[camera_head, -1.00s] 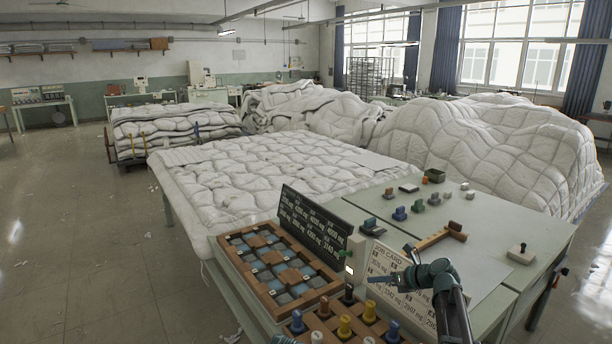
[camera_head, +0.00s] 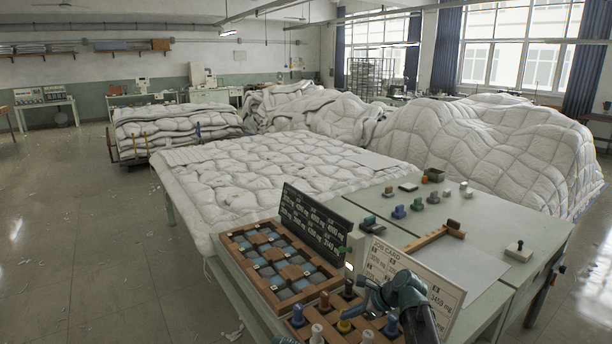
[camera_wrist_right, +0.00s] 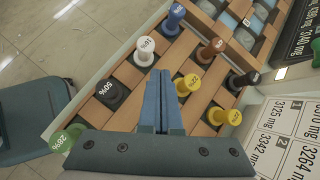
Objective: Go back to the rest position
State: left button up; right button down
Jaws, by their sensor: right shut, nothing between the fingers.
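My right gripper (camera_head: 362,286) is at the lower right of the head view, in front of the job card (camera_head: 428,281) and above the wooden rack of coloured stamps (camera_head: 318,327). In the right wrist view the gripper's blue fingers (camera_wrist_right: 161,80) are together with nothing between them. They point over the rack (camera_wrist_right: 215,85), near a white-topped stamp (camera_wrist_right: 145,50) and a yellow one (camera_wrist_right: 187,84). Whether the fingers touch any stamp cannot be told.
A wooden tray of square tiles (camera_head: 225,242) and a black number board (camera_head: 312,225) stand beside the rack. Several stamps and a wooden rule (camera_head: 432,238) lie on the green table (camera_head: 548,243). A quilted duvet (camera_head: 270,175) lies behind. Open floor (camera_head: 95,240) is at left.

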jog(key=s+a+n, duration=0.1)
jog(key=s+n, duration=0.1)
jog(key=s+a+f+n+g+h, duration=0.1)
jog(key=s+a+n, duration=0.1)
jog(key=s+a+f+n, duration=0.1)
jog(key=s+n, duration=0.1)
jog(key=s, duration=0.1)
jog(key=shift+a+f+g, duration=0.2)
jog(key=shift+a+g, duration=0.05)
jog(key=shift+g, duration=0.15)
jog(key=s+a+f+n+g+h, duration=0.1)
jog(key=s+n+h, duration=0.2)
jog(key=s+n, duration=0.7)
jog(key=s+f+n+g+h, duration=0.1)
jog(key=s+n+h, duration=0.3)
jog(key=s+n, duration=0.5)
jog(key=shift+s+a+f+n+g+h, duration=0.35)
jog(key=shift+s+f+n+g, duration=0.1)
jog(key=shift+f, duration=0.15)
